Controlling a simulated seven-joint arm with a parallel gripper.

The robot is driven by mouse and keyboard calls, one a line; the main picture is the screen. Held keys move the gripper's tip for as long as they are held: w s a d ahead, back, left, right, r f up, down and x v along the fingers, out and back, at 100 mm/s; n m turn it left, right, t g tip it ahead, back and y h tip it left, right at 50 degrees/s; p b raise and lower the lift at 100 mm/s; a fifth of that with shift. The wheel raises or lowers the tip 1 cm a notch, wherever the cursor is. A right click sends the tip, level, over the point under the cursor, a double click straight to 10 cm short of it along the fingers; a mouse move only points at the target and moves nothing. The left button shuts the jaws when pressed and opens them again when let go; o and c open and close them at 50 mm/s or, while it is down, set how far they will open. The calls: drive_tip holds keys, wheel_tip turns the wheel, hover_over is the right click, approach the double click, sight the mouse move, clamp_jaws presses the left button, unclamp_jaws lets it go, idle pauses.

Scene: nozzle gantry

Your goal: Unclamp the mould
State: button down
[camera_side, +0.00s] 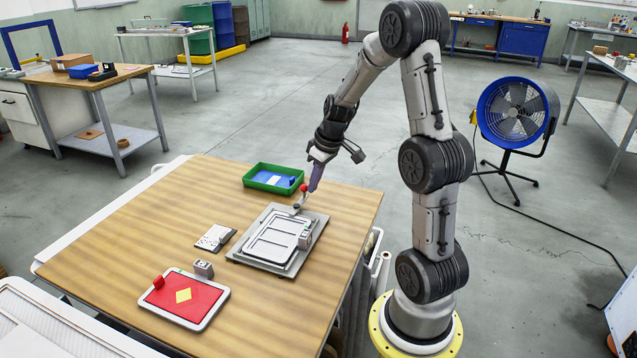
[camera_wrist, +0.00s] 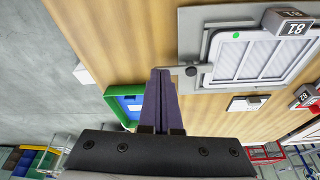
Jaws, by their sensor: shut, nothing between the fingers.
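The mould (camera_side: 275,240), a grey plate with a pale ribbed frame, lies flat on the wooden table; in the wrist view the mould (camera_wrist: 232,62) fills the upper right. A clamp lever with a red knob (camera_side: 303,188) stands at its far corner. In the wrist view a dark clamp pivot (camera_wrist: 191,71) shows at the mould's corner, its arm running toward my fingertips. My gripper (camera_side: 313,186) is shut and empty, its purple fingers pointing down right beside the red knob. In the wrist view my gripper (camera_wrist: 160,72) hides the knob. I cannot tell whether fingers and lever touch.
A green tray (camera_side: 247,182) with blue contents sits behind the mould. A small grey block marked 81 (camera_wrist: 291,20) stands at the mould's edge. A white card (camera_side: 215,238) and a red panel with a yellow diamond (camera_side: 203,302) lie to the left. The table's left part (camera_side: 110,250) is clear.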

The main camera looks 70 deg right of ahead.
drive_tip(key=shift+w+d+n, duration=0.2)
drive_tip(key=shift+w+n, duration=0.1)
drive_tip(key=shift+n, duration=0.4)
drive_tip(key=n, duration=0.1)
drive_tip(key=w+n+y, duration=0.1)
drive_tip(key=n, duration=0.1)
drive_tip(key=shift+w+d, duration=0.15)
drive_tip(key=shift+d, duration=0.1)
drive_tip(key=w+n, duration=0.1)
drive_tip(key=n, duration=0.1)
drive_tip(key=w+n+y, duration=0.1)
drive_tip(key=n, duration=0.1)
drive_tip(key=shift+w+n+g+y, duration=0.1)
drive_tip(key=shift+n+g+y, duration=0.2)
drive_tip(key=shift+n, duration=0.1)
drive_tip(key=w+n, duration=0.1)
drive_tip(key=n, duration=0.1)
drive_tip(key=w+n+g, duration=0.1)
drive_tip(key=n, duration=0.1)
drive_tip(key=shift+a+y, duration=0.4)
drive_tip(key=n, duration=0.2)
drive_tip(key=w+a+n+g, duration=0.1)
drive_tip(key=n, duration=0.1)
drive_tip(key=shift+w, duration=0.1)
drive_tip(key=shift+w+a, duration=0.1)
drive_tip(key=shift+a, duration=0.2)
